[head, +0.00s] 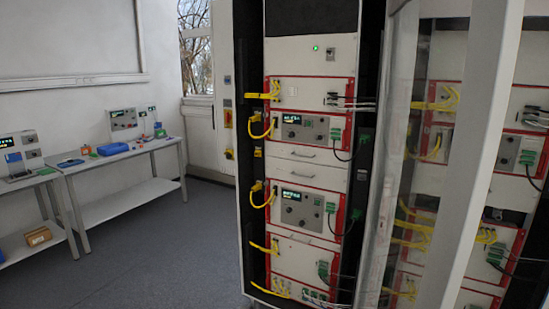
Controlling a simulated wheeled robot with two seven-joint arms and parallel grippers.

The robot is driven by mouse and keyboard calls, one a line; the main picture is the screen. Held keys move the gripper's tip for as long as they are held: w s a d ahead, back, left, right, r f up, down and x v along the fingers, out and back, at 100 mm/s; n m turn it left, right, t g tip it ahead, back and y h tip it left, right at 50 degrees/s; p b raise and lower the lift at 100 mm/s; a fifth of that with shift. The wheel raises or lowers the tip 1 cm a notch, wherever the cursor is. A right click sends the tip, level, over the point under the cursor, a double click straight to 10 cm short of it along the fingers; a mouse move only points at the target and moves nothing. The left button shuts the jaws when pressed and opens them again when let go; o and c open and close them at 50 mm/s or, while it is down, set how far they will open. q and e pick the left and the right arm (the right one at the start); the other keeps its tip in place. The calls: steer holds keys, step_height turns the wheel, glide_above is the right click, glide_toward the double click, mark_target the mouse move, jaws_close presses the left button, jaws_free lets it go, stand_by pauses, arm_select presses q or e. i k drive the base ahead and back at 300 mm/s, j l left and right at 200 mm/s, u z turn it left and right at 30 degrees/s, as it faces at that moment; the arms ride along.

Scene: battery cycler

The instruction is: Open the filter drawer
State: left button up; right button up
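A tall equipment rack (310,55) stands right of the middle of the head view, holding several red-framed modules. A white drawer-like panel with a thin handle (303,153) sits between two display modules and looks flush with the rack front. Neither carries a label I can read, so I cannot tell which is the filter drawer. Neither of my grippers is in view.
A glass rack door with a pale frame (482,150) stands open at the right. Yellow cables (262,195) and black cables hang over the module fronts. Workbenches (118,158) with instruments line the left wall. The grey floor (175,250) left of the rack is clear.

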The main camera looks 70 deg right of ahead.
mark_target(318, 156)
steer(key=i+l+z, duration=0.15)
steer(key=i+z, duration=0.9)
steer(key=z, duration=0.2)
steer(key=i+j+z, duration=0.2)
steer(key=z, duration=0.2)
steer(key=i+j, duration=0.05)
steer(key=i, duration=0.05)
